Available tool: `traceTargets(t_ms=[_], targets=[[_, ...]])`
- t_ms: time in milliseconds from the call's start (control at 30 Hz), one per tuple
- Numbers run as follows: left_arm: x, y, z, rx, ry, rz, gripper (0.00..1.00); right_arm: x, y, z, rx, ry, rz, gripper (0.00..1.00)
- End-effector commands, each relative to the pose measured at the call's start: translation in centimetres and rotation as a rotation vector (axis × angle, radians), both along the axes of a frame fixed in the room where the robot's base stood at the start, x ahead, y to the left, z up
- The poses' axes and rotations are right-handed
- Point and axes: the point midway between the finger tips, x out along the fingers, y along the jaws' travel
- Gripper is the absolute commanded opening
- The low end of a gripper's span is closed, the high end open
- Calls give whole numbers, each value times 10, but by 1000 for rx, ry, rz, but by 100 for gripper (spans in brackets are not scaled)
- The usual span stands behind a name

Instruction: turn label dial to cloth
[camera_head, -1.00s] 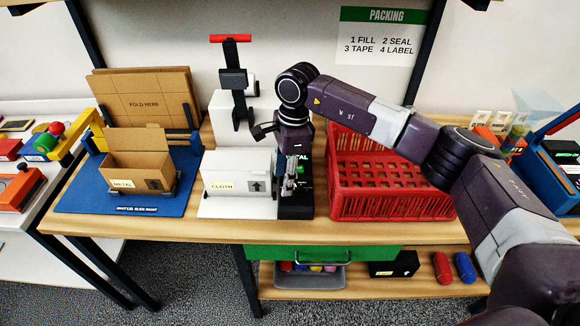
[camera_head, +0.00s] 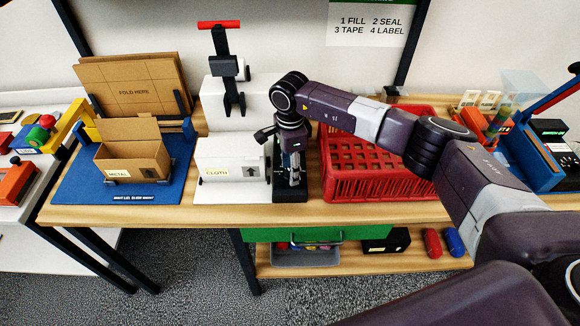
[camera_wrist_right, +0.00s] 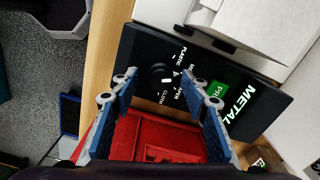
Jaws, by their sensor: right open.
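The label dial (camera_wrist_right: 160,75) is a small black knob with a white mark on a black label printer (camera_wrist_right: 140,45). Words around it include PLASTIC and CLOTH; others are partly hidden. The exact setting is too small to tell. The printer's screen reads METAL (camera_wrist_right: 236,111), beside a green button (camera_wrist_right: 218,90). My right gripper (camera_wrist_right: 160,84) is open, with its blue-padded fingertips on either side of the dial in this view; contact cannot be told. In the head view my right gripper (camera_head: 294,175) points down over the printer (camera_head: 291,193). My left gripper is not in view.
A red crate (camera_head: 372,188) stands right of the printer. A cardboard box (camera_head: 133,161) labelled METAL sits on a blue mat (camera_head: 75,190). A red-handled press (camera_head: 222,68) stands behind.

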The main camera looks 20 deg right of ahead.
Motion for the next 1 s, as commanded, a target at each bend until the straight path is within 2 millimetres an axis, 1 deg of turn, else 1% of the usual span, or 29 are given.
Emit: traceTargets(t_ms=[67,300,433,767,1000], targets=[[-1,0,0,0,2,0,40,0,0,0,0,0,0,42],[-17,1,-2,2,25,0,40,0,0,0,0,0,0,15],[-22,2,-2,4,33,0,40,0,0,0,1,0,0,1],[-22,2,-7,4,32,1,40,0,1,0,1,-2,-41,0],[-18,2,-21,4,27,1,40,1,1,-1,2,-3,-182,0]])
